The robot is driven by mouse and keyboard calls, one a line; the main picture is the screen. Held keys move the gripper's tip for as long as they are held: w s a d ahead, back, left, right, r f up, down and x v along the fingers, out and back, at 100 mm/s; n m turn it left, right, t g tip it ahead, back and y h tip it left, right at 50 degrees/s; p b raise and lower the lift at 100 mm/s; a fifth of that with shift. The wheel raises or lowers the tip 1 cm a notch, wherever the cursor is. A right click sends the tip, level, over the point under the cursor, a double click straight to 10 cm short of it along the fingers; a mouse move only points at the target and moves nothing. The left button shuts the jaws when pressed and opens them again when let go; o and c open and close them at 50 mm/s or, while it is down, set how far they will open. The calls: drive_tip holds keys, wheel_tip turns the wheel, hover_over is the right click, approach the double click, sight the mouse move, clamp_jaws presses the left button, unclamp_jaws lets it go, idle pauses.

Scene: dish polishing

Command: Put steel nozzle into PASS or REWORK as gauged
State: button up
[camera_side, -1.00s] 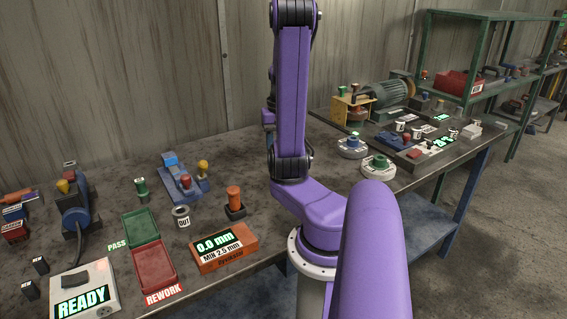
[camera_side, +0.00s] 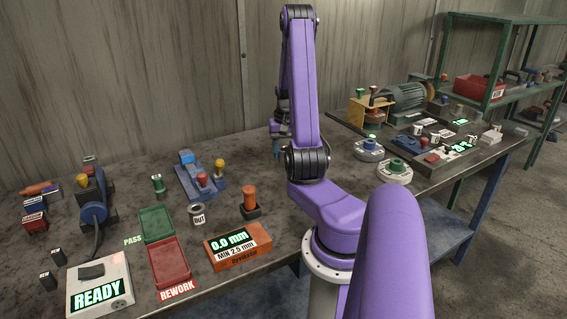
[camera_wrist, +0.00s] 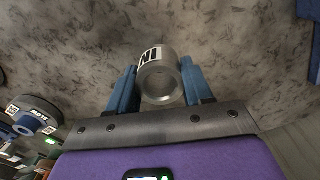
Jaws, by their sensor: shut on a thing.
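My gripper (camera_wrist: 160,88) has its blue fingers shut on both sides of a grey steel cylinder (camera_wrist: 161,88) with a round, ringed end. A white label reading "IN" shows at its upper left; I cannot tell whether the label belongs to the held nozzle or to a holder around it. In the side view my gripper (camera_side: 277,150) is small, low over the back of the bench, and what it holds is hidden. The green PASS tray (camera_side: 157,224) and red REWORK tray (camera_side: 169,262) look empty. An orange gauge box (camera_side: 236,246) reads "0.0 mm" and "MIN 2.5 mm".
A grey OUT ring (camera_side: 197,214) and an orange-topped plunger (camera_side: 250,200) stand beside the trays. A blue clamp fixture (camera_side: 198,178) lies behind. A white READY box (camera_side: 99,286) is at front left. Round white fixtures (camera_side: 394,171) stand right of my arm.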

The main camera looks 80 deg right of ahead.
drive_tip(key=shift+w+d+f, duration=0.25)
drive_tip(key=shift+d+f, duration=0.15)
drive_tip(key=shift+f, duration=0.15)
drive_tip(key=shift+w+d+f, duration=0.2)
drive_tip(key=shift+d+f, duration=0.15)
drive_tip(key=shift+f, duration=0.15)
drive_tip(key=shift+d+f, duration=0.1)
drive_tip(key=shift+f, duration=1.55)
drive_tip(key=shift+f, duration=0.1)
drive_tip(key=o, duration=1.4)
